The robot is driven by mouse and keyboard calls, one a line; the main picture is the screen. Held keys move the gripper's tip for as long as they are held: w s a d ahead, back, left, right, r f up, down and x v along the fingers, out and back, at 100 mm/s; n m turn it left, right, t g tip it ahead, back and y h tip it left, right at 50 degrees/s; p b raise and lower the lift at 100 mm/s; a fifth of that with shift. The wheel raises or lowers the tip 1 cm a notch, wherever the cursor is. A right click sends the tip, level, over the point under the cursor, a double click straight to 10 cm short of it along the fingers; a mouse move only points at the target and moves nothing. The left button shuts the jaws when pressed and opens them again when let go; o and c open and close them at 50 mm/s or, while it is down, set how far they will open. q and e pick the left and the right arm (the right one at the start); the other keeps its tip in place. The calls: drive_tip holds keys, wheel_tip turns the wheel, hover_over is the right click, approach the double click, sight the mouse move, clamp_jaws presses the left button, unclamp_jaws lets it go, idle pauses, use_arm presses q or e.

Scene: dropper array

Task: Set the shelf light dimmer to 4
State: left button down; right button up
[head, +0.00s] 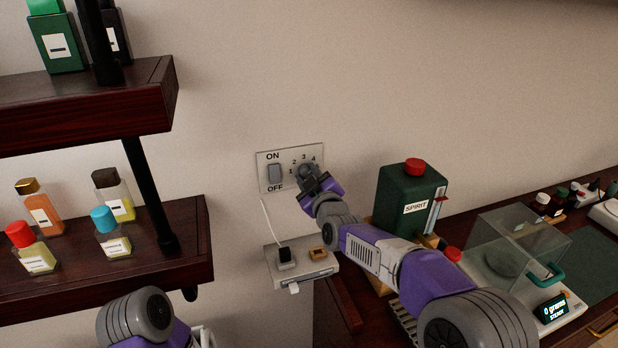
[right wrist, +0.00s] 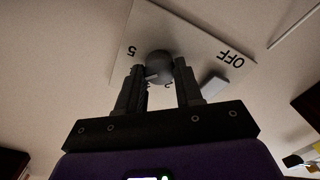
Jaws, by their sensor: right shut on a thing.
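The dimmer is a round grey knob (right wrist: 160,65) on a pale wall plate (head: 264,157). An ON/OFF rocker switch (head: 274,173) sits left of the knob. My left gripper is out of view.
A small ledge (head: 302,276) with a plugged-in cable is below the plate. Shelves (head: 90,115) with bottles stand at left. A green SPIRIT container (head: 405,190) and a scale with a clear cover (head: 520,240) stand on the counter at right.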

drive_tip(key=o, duration=1)
drive_tip(key=shift+o, duration=0.2)
drive_tip(key=v, duration=0.7)
drive_tip(key=shift+s+b, duration=0.3)
drive_tip(key=shift+r, duration=0.15)
